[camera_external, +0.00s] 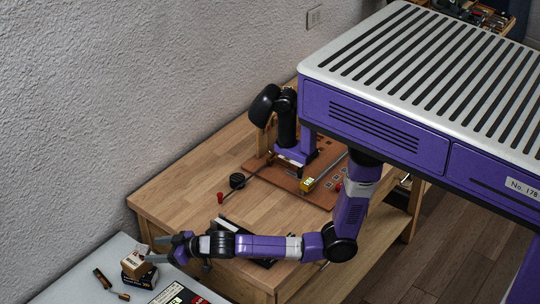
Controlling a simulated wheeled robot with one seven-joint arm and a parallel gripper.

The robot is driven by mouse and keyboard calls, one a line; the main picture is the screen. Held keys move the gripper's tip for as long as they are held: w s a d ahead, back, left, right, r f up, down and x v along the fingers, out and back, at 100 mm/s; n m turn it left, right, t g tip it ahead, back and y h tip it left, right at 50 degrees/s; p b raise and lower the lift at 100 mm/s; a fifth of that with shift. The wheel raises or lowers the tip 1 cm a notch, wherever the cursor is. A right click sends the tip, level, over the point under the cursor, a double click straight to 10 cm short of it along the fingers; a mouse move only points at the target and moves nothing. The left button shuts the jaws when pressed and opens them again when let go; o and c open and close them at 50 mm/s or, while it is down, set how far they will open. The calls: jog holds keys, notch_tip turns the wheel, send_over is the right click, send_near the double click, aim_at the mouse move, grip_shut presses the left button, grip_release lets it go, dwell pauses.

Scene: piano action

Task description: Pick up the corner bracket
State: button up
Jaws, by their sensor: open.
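My arm reaches left across the wooden bench. My gripper (158,249) is at the left end of it, open, with its fingers pointing left over the near edge of the grey table (62,283). A small brown box (134,262) and a black box (139,277) lie just beyond and below the fingers. I cannot make out a corner bracket for certain; it may be too small or hidden. Nothing shows between the fingers.
The wooden bench (180,192) holds a brown board (322,193), a yellow block (307,185), a black round item (237,181) and a red piece (220,198). A slim tool (106,283) and a black-and-red item (174,295) lie on the grey table. The textured wall bounds the left.

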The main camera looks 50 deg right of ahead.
aim_at(146, 250)
jog(key=shift+x, duration=1.55)
grip_shut()
notch_tip(146, 250, up, 20)
jog(key=a+b, duration=0.3)
jog(key=b, duration=0.1)
notch_tip(146, 250, down, 20)
jog(key=shift+r, duration=0.1)
